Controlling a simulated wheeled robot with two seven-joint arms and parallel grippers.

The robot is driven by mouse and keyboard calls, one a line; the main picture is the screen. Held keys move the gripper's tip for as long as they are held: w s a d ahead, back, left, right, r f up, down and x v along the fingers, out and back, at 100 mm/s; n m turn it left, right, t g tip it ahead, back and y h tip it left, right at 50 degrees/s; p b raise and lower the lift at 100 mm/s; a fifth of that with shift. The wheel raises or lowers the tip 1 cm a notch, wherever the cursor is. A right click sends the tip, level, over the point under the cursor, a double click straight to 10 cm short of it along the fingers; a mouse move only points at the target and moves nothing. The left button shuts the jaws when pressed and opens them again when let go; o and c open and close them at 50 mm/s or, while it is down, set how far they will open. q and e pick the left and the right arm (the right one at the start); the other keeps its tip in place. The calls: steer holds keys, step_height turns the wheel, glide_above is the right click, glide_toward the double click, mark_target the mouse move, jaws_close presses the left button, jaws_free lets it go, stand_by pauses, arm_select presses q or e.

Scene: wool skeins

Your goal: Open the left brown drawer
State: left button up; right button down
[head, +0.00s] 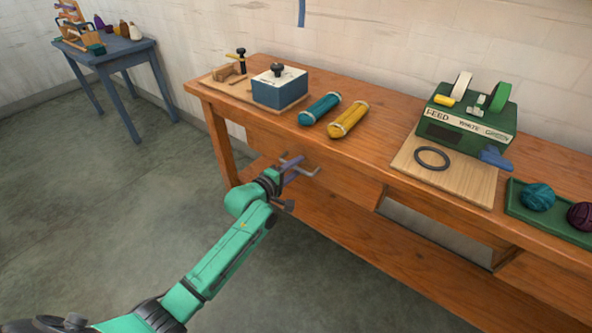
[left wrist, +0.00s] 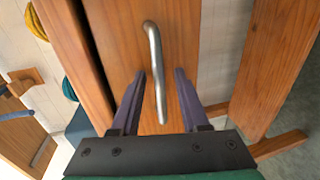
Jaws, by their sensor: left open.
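The left brown drawer (head: 345,184) is under the top of the wooden workbench, and its front looks flush with the bench. Its front also fills the middle of the left wrist view (left wrist: 115,45). The bent metal handle (left wrist: 153,45) stands out from that front. My left gripper (head: 290,167) is at the drawer front, with its jaws open. In the left wrist view the lower part of the handle lies between the two purple fingers, with a gap on each side. I cannot tell whether a fingertip touches the drawer front. My right gripper is not in view.
On the workbench (head: 385,147) are a blue-and-white box (head: 279,87), teal and yellow skeins (head: 348,119), a green machine (head: 468,118) and a green tray (head: 520,207) with wool balls. A lower shelf (head: 330,235) runs below. A blue side table (head: 110,56) stands far left. The floor between is clear.

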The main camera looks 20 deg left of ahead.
arm_select(q)
jaws_close()
stand_by(1.4)
